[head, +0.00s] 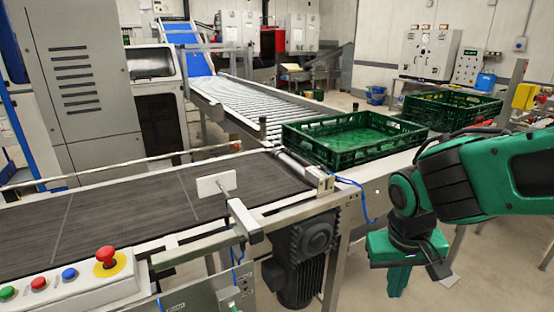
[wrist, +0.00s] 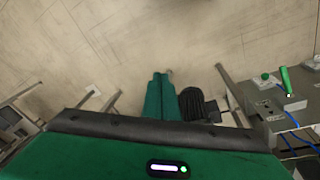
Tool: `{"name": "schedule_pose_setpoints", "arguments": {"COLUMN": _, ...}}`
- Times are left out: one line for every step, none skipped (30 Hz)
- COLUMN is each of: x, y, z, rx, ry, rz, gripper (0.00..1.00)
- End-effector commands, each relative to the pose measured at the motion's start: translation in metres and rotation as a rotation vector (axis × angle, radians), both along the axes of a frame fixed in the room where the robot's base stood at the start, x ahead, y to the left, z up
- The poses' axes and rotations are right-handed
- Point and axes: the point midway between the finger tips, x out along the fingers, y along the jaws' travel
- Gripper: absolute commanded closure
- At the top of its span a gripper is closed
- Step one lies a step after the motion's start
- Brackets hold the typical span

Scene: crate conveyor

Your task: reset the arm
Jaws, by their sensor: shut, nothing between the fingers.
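My green arm reaches in from the right edge of the head view, and my gripper (head: 394,288) hangs down over the floor, to the right of the conveyor's motor. In the wrist view my gripper's two green fingers (wrist: 160,84) lie together, shut, with nothing between them. Below the fingers the wrist view shows bare floor.
A green crate (head: 352,157) sits at the end of the roller conveyor (head: 262,103). Another green crate (head: 452,100) stands behind my arm. The dark belt (head: 60,235), motor (head: 298,262) and red stop button (head: 105,254) are left of my gripper. Floor around the gripper looks clear.

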Motion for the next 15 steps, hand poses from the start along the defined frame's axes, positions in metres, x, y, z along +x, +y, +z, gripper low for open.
{"name": "schedule_pose_setpoints", "arguments": {"x": -0.005, "y": -0.023, "z": 0.005, "rx": 0.008, "ry": 0.007, "rz": -0.058, "gripper": 1.0}}
{"name": "schedule_pose_setpoints", "arguments": {"x": -0.008, "y": -0.036, "z": 0.007, "rx": 0.011, "ry": 0.013, "rz": -0.084, "gripper": 1.0}}
{"name": "schedule_pose_setpoints", "arguments": {"x": -0.015, "y": -0.052, "z": 0.01, "rx": 0.018, "ry": 0.023, "rz": -0.122, "gripper": 1.0}}
{"name": "schedule_pose_setpoints", "arguments": {"x": -0.02, "y": -0.063, "z": 0.012, "rx": 0.023, "ry": 0.03, "rz": -0.149, "gripper": 1.0}}
{"name": "schedule_pose_setpoints", "arguments": {"x": -0.025, "y": -0.074, "z": 0.014, "rx": 0.029, "ry": 0.036, "rz": -0.176, "gripper": 1.0}}
{"name": "schedule_pose_setpoints", "arguments": {"x": -0.034, "y": -0.087, "z": 0.017, "rx": 0.039, "ry": 0.045, "rz": -0.212, "gripper": 1.0}}
{"name": "schedule_pose_setpoints", "arguments": {"x": -0.04, "y": -0.097, "z": 0.019, "rx": 0.047, "ry": 0.049, "rz": -0.238, "gripper": 1.0}}
{"name": "schedule_pose_setpoints", "arguments": {"x": -0.047, "y": -0.106, "z": 0.02, "rx": 0.055, "ry": 0.056, "rz": -0.265, "gripper": 1.0}}
{"name": "schedule_pose_setpoints", "arguments": {"x": -0.056, "y": -0.118, "z": 0.023, "rx": 0.068, "ry": 0.061, "rz": -0.298, "gripper": 1.0}}
{"name": "schedule_pose_setpoints", "arguments": {"x": -0.063, "y": -0.125, "z": 0.024, "rx": 0.077, "ry": 0.067, "rz": -0.321, "gripper": 1.0}}
{"name": "schedule_pose_setpoints", "arguments": {"x": -0.071, "y": -0.132, "z": 0.025, "rx": 0.087, "ry": 0.071, "rz": -0.346, "gripper": 1.0}}
{"name": "schedule_pose_setpoints", "arguments": {"x": -0.08, "y": -0.14, "z": 0.027, "rx": 0.099, "ry": 0.076, "rz": -0.372, "gripper": 1.0}}
{"name": "schedule_pose_setpoints", "arguments": {"x": -0.086, "y": -0.145, "z": 0.028, "rx": 0.109, "ry": 0.079, "rz": -0.393, "gripper": 1.0}}
{"name": "schedule_pose_setpoints", "arguments": {"x": -0.093, "y": -0.15, "z": 0.029, "rx": 0.118, "ry": 0.081, "rz": -0.409, "gripper": 1.0}}
{"name": "schedule_pose_setpoints", "arguments": {"x": -0.1, "y": -0.155, "z": 0.03, "rx": 0.129, "ry": 0.085, "rz": -0.43, "gripper": 1.0}}
